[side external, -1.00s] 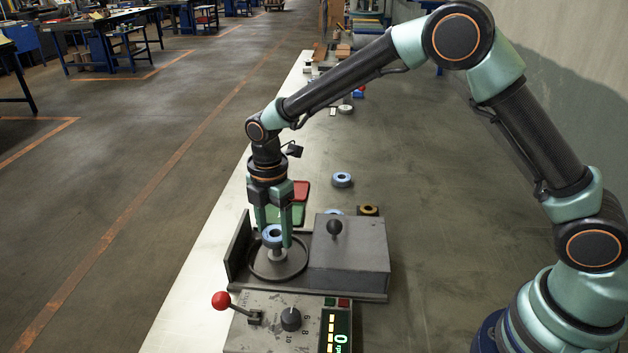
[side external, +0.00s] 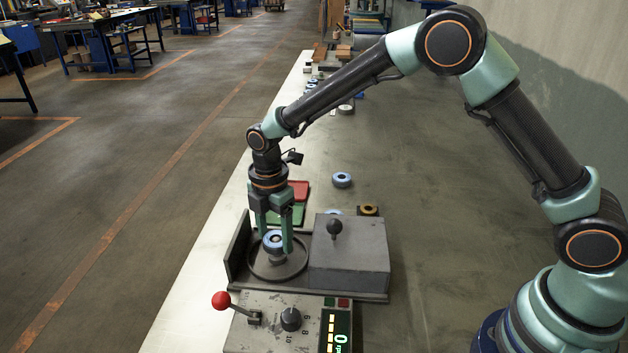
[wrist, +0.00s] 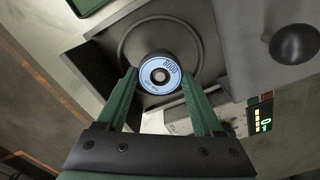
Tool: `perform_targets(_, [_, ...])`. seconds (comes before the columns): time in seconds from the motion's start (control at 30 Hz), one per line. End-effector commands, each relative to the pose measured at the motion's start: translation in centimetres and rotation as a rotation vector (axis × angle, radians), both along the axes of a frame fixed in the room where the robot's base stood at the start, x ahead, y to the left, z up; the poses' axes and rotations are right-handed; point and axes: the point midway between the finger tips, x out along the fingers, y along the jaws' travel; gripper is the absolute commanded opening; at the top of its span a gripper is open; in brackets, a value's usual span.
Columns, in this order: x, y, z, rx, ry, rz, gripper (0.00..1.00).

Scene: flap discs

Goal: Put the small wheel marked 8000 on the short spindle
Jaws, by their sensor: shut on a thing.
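The small blue wheel (side external: 272,240) is between the fingers of my gripper (side external: 275,244), which is shut on it. In the wrist view its pale blue face (wrist: 152,66) shows the marking 8000 and faces up toward the camera. The wheel sits over the short spindle (side external: 277,258) in the round dish (side external: 262,273) of the machine. A pale round end shows in the wheel's hole in the wrist view, so the wheel appears to be at or around the spindle's top; how far down is hard to tell. My fingers (wrist: 160,80) reach down on either side of the wheel.
A grey box with a black ball knob (side external: 335,227) stands right of the dish, and a plate wall (side external: 238,245) stands left. In front is a control box with a red-knobbed lever (side external: 220,300). Behind are red (side external: 300,188) and green (side external: 293,213) trays and another blue wheel (side external: 342,180).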

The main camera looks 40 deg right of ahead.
Motion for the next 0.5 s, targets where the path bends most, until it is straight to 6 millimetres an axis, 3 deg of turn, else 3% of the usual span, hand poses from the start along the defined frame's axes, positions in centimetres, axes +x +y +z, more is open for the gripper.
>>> perform_targets(0.5, [0.0,0.0,-1.4,0.000,0.000,0.000,0.10])
